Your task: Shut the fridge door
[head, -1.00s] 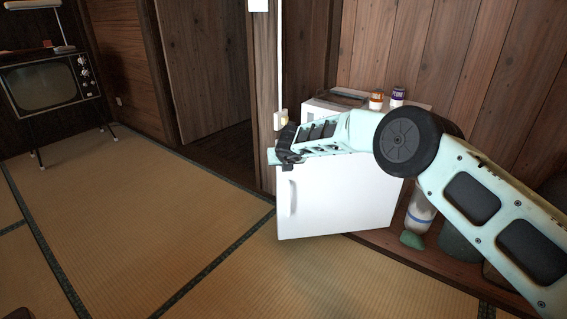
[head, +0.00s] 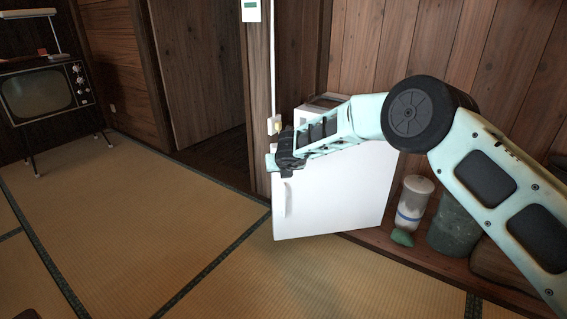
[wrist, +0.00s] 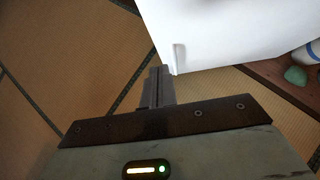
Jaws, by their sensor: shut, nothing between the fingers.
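The small white fridge (head: 316,108) stands against the wooden wall, its top partly hidden behind my arm. Its white door (head: 340,205) faces the tatami, with a vertical handle (head: 288,196) near its left edge. How far the door stands from the fridge body is hidden by my arm. My gripper (head: 272,164) is shut and empty at the door's upper left corner. In the wrist view the shut fingers (wrist: 158,86) are beside the white door (wrist: 225,40), left of its handle (wrist: 180,57). I cannot tell whether they touch it.
A white bottle with a blue band (head: 412,200), a green lump (head: 402,237) and a dark bin (head: 454,230) stand right of the fridge on a wooden strip. A television (head: 45,92) stands at the far left. The tatami (head: 130,210) in front is clear.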

